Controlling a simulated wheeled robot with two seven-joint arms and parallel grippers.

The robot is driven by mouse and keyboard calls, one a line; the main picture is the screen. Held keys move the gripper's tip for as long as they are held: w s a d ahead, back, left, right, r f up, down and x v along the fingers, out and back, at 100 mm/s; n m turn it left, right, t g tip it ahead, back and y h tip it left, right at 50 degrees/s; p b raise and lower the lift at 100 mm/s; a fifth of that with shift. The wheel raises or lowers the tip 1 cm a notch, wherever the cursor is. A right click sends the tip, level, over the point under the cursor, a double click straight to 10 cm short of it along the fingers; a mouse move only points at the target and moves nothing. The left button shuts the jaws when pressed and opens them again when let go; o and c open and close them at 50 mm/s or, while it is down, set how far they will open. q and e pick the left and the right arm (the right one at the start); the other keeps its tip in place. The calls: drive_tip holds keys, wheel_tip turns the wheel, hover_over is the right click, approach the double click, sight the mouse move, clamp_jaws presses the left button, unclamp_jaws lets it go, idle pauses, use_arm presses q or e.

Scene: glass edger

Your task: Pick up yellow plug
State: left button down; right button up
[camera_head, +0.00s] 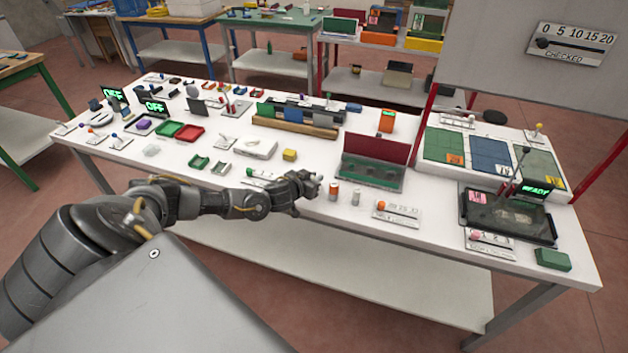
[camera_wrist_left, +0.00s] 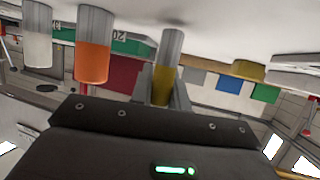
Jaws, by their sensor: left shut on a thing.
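The yellow plug (camera_wrist_left: 163,86) is a small upright cylinder with a yellow upper part and a grey lower part. It stands between the two fingers of my left gripper (camera_wrist_left: 163,95), which is shut on it. In the head view, my left gripper (camera_head: 312,184) reaches over the front edge of the white table and mostly hides the yellow plug. I cannot tell clearly whether the plug still touches the table. My right gripper is not in view.
An orange plug (camera_head: 334,190) and a whitish plug (camera_head: 356,197) stand just right of my left gripper. A green device with a red raised lid (camera_head: 377,150) is behind them. A slider panel (camera_head: 397,212) lies farther right; a yellow block (camera_head: 290,155) is behind the gripper.

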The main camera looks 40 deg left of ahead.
use_arm(q)
drive_tip(key=shift+r, duration=0.4)
drive_tip(key=shift+r+b, duration=0.65)
drive_tip(key=shift+r, duration=0.05)
drive_tip(key=s+a+r+b, duration=0.3)
drive_tip(key=s+a+r, duration=0.6)
drive_tip(key=s+r, duration=0.1)
drive_tip(key=shift+s+r, duration=0.15)
drive_tip(key=shift+s, duration=0.25)
